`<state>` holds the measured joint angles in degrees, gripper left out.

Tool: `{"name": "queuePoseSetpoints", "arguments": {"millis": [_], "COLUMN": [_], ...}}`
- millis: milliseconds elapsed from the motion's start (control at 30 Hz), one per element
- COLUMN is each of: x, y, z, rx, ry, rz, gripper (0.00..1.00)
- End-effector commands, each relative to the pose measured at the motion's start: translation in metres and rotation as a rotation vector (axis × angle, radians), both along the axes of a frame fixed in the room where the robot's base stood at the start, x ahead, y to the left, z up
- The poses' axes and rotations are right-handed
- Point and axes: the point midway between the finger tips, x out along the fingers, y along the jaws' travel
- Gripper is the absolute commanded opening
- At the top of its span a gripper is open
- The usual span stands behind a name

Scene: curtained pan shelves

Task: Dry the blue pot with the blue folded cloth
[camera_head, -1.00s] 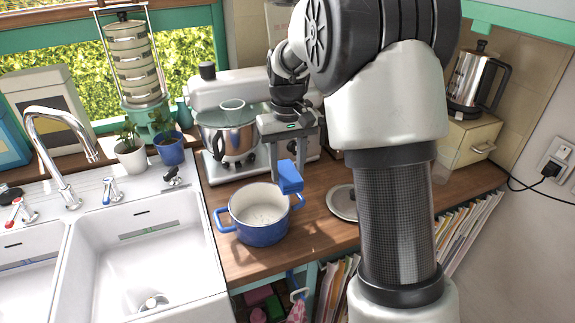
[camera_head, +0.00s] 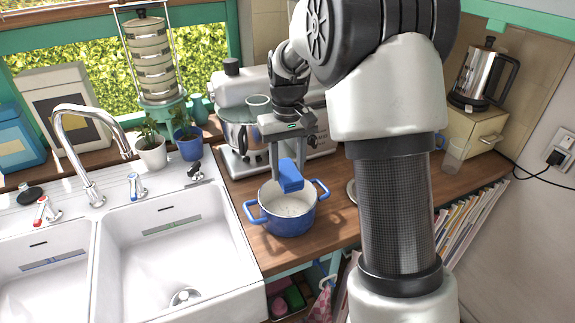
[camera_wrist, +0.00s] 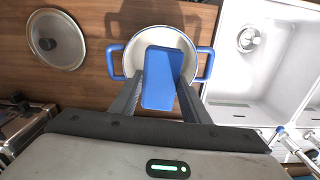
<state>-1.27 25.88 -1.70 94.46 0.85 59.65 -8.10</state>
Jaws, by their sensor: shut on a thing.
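The blue pot (camera_head: 287,222) stands upright and without a lid on the wooden counter, right of the sink. It has a pale inside and two blue side handles. My gripper (camera_head: 287,172) is shut on the blue folded cloth (camera_head: 291,176) above the pot's far rim. In the wrist view, the cloth (camera_wrist: 163,80) lies between my two fingers (camera_wrist: 161,95) and covers much of the opening of the pot (camera_wrist: 197,65). I cannot tell whether the cloth touches the pot.
A white double sink (camera_head: 150,262) with a tall tap lies to the left. A stand mixer (camera_head: 240,95) is behind my gripper. A pan lid (camera_wrist: 58,38) lies on the counter beside the pot. A kettle (camera_head: 480,75) stands on a box at the right.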

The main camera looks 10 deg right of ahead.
Motion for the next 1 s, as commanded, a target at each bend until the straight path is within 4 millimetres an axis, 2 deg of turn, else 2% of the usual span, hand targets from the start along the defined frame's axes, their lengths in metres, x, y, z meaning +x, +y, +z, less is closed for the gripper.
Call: {"name": "queuePoseSetpoints", "arguments": {"millis": [900, 1000], "x": [0.000, -0.001], "y": [0.000, 0.014], "z": [-0.127, -0.121], "rx": [0.000, 0.000], "ry": [0.001, -0.001], "rz": [0.000, 0.005], "gripper": [0.06, 0.06]}}
